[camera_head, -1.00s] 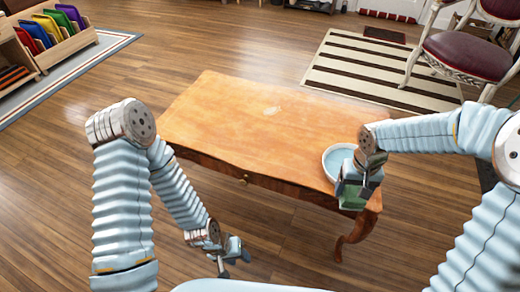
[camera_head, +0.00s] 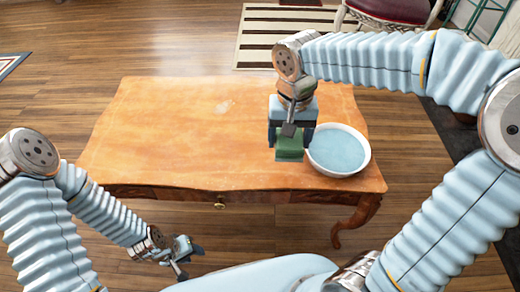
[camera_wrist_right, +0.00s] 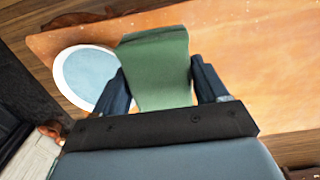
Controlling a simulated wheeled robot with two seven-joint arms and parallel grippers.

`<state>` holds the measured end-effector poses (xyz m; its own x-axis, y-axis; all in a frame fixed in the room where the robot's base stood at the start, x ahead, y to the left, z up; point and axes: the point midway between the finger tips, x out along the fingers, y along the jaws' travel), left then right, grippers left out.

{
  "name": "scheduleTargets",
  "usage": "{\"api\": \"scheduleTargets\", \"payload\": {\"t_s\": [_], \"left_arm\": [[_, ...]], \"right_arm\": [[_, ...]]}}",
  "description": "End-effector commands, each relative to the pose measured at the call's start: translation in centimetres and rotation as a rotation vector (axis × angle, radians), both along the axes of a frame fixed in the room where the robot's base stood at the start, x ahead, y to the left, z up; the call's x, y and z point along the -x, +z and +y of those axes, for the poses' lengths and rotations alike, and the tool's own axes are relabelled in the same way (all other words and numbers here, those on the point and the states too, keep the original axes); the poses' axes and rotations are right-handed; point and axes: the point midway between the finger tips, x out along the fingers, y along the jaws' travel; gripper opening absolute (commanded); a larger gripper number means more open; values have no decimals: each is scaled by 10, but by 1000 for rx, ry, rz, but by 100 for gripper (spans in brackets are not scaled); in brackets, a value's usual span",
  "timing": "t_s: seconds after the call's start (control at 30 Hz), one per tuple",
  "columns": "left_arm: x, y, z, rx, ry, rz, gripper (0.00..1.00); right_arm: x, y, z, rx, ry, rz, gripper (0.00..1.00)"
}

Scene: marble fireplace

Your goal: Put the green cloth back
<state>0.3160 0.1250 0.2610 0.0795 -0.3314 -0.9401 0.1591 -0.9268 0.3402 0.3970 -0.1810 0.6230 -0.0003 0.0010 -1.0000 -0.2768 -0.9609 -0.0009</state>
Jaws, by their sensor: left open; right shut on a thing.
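The green cloth (camera_head: 289,150) is held by my right gripper (camera_head: 291,138) above the front right part of the wooden table, just left of the bowl. In the right wrist view the green cloth (camera_wrist_right: 157,65) shows between the two dark fingers of my right gripper (camera_wrist_right: 160,85), which is shut on it. I cannot tell whether the cloth's lower edge touches the table. My left gripper (camera_head: 187,252) is open and empty, low in front of the table's left part, below the tabletop.
A white bowl with pale blue water (camera_head: 338,150) stands on the right of the wooden table (camera_head: 165,135). The table's left and middle are clear. A striped rug (camera_head: 262,35) and a chair (camera_head: 395,12) are behind it.

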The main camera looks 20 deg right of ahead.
Motion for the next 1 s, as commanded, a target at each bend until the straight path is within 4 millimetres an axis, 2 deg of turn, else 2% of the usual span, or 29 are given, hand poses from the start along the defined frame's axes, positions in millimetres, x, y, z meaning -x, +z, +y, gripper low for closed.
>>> {"api": "scheduleTargets", "payload": {"t_s": [0.1,0.2,0.33,0.57,0.77,1.0], "left_arm": [[0,-2,0,0,0,-1,43],[-1,-5,1,-2,2,-1,43],[-1,-6,2,-2,3,-2,43],[-1,-7,2,-3,4,-1,43],[-2,-12,4,-5,7,-3,43],[-2,-12,4,-5,7,-3,43]], "right_arm": [[-25,-19,22,2,3,5,45],[-37,-41,32,2,2,4,45],[-49,-57,41,1,1,1,45],[-58,-72,49,1,1,1,45],[-59,-102,50,1,1,1,45],[-59,-103,50,-1,1,-1,45]]}}
